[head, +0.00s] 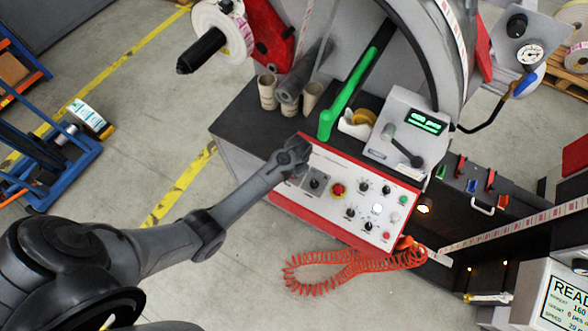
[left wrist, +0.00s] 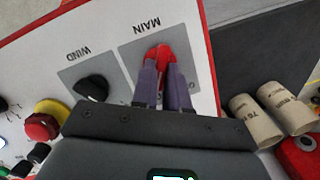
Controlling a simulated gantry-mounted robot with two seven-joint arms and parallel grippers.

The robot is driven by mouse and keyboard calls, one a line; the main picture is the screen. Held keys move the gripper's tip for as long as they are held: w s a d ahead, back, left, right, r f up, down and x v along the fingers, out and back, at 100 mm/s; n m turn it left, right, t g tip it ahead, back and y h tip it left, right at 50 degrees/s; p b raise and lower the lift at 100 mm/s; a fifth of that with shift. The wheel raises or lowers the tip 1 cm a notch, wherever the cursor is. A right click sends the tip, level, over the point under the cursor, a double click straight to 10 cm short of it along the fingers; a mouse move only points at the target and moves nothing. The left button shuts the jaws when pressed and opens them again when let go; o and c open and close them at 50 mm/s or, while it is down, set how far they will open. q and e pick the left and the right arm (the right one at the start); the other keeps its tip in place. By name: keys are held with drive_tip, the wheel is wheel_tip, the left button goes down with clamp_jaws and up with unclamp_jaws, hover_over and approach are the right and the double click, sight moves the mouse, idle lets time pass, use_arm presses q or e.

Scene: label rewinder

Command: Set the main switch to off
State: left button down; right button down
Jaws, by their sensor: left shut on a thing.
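The main switch (left wrist: 160,53) is a red knob on a grey plate marked MAIN, at the upper middle of the left wrist view. The fingers of my left gripper (left wrist: 163,76) are shut on it from both sides. The knob's lower part is hidden between the fingers, so I cannot read its setting. In the head view my left gripper (head: 294,156) is at the upper left corner of the white control panel (head: 345,212) and hides the switch. My right gripper is not in view.
Beside the main switch is the black WIND knob (left wrist: 92,88), then a red emergency button (left wrist: 42,124) on a yellow collar. Cardboard cores (left wrist: 285,108) stand close by on the dark top. A coiled orange hose (head: 330,268) hangs below the panel.

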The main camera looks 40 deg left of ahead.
use_arm(q)
drive_tip(key=n+p, duration=0.2)
drive_tip(key=shift+r+n+h, duration=0.15)
drive_tip(key=shift+n+h, duration=0.15)
drive_tip(key=shift+h, duration=0.1)
drive_tip(key=n+p, duration=0.1)
drive_tip(key=n, duration=0.1)
drive_tip(key=shift+a+n+h+p, duration=0.15)
drive_tip(key=shift+n+h+p, duration=0.15)
drive_tip(key=shift+p, duration=0.05)
drive_tip(key=n+h+p, duration=0.1)
drive_tip(key=n, duration=0.3)
drive_tip(key=shift+a+p, duration=0.2)
drive_tip(key=shift+p, duration=0.2)
drive_tip(key=shift+s+a+n+p, duration=0.1)
drive_tip(key=shift+n+p, duration=0.2)
drive_tip(key=shift+n, duration=0.8)
drive_tip(key=shift+f, duration=0.2)
drive_tip(key=c, duration=1.1)
unclamp_jaws()
drive_tip(key=shift+c, duration=0.2)
drive_tip(key=shift+r, duration=0.15)
